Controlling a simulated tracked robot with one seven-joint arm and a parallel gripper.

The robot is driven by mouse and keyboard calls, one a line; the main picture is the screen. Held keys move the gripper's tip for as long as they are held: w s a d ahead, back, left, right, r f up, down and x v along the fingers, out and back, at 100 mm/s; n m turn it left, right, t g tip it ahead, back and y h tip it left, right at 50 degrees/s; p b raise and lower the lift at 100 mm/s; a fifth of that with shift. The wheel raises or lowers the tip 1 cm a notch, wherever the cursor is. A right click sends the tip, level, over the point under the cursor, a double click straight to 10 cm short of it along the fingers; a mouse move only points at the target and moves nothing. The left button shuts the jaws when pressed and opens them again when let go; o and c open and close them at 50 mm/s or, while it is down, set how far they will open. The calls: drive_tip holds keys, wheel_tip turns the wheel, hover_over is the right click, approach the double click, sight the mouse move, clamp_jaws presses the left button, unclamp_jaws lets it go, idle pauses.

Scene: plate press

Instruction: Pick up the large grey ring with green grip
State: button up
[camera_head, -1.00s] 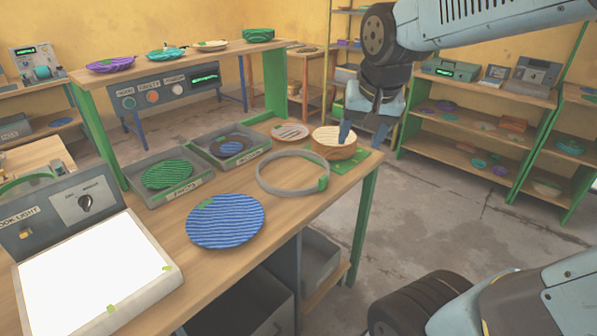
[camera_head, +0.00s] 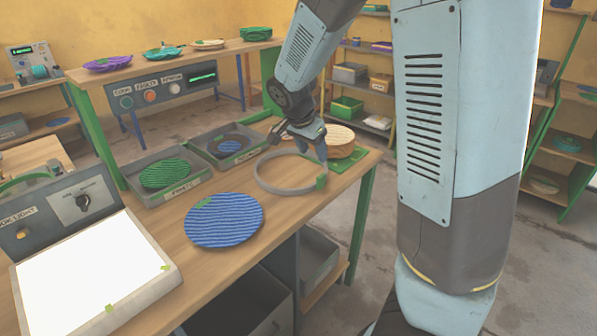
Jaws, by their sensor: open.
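The large grey ring (camera_head: 262,184) lies flat on the wooden workbench (camera_head: 245,270). Its green grip (camera_head: 321,182) is on the ring's right side, towards the bench's right edge. My gripper (camera_head: 312,150) is above the ring's far right part, pointing down, with its fingers apart. The fingertips are close to the ring near the grip. I cannot tell whether they touch it. My gripper and wrist hide part of the ring's far side and the plate behind it.
A blue striped plate (camera_head: 224,222) lies left of the ring. Two grey trays hold a green plate (camera_head: 165,174) and a dark plate (camera_head: 230,146). A pale round block (camera_head: 341,137) stands behind the grip on a green mat. A light box (camera_head: 85,265) fills the bench's left end.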

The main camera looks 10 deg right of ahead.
sight(319, 177)
drive_tip(key=x, duration=0.7)
drive_tip(key=shift+a+x, duration=0.15)
drive_tip(key=shift+x, duration=1.55)
drive_tip(key=shift+a+x, duration=0.15)
drive_tip(key=shift+x, duration=1.55)
drive_tip(key=shift+w, duration=0.15)
clamp_jaws()
drive_tip(key=shift+r, duration=0.1)
